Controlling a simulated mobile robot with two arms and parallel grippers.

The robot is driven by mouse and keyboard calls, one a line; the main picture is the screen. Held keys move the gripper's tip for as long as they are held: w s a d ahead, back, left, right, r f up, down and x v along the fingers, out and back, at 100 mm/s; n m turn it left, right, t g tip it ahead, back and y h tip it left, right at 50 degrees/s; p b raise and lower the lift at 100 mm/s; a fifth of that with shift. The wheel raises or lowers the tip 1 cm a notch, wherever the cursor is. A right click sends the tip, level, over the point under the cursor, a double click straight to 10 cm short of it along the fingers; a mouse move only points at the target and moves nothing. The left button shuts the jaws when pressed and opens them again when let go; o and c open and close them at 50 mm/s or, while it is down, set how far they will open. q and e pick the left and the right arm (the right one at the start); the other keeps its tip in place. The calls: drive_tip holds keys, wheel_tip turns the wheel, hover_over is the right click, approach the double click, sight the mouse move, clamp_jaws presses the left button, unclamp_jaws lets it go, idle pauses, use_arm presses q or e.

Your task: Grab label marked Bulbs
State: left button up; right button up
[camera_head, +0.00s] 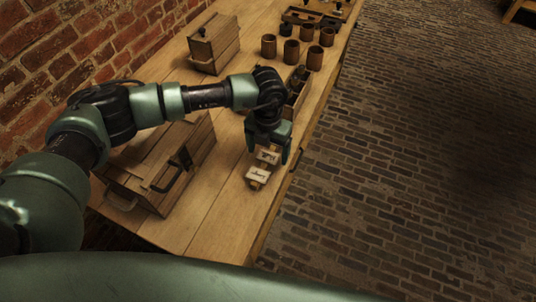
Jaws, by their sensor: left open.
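Two small pale labels with dark marks sit on wooden backings near the table's front edge. One label (257,174) is clear of the gripper on its near side. The other label (268,156) is right under my left gripper (267,154), between or just below its fingers. The writing is too small to read, so I cannot tell which is marked Bulbs. My left gripper points down and is open. I cannot tell whether its fingers touch the label. My right gripper is not in view.
A large wooden box with dark handles (134,190) stands left of the labels, under my left arm. An open wooden box (299,92) is just behind the gripper. Several brown jars (291,52), a lidded box (214,44) and a tray (301,15) stand farther back. Bare tabletop (215,215) lies nearest.

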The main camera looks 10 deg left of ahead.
use_arm(q)
drive_tip(key=shift+f+b, duration=0.25)
drive_tip(key=shift+b, duration=0.1)
idle(0.3)
drive_tip(key=c, duration=1.4)
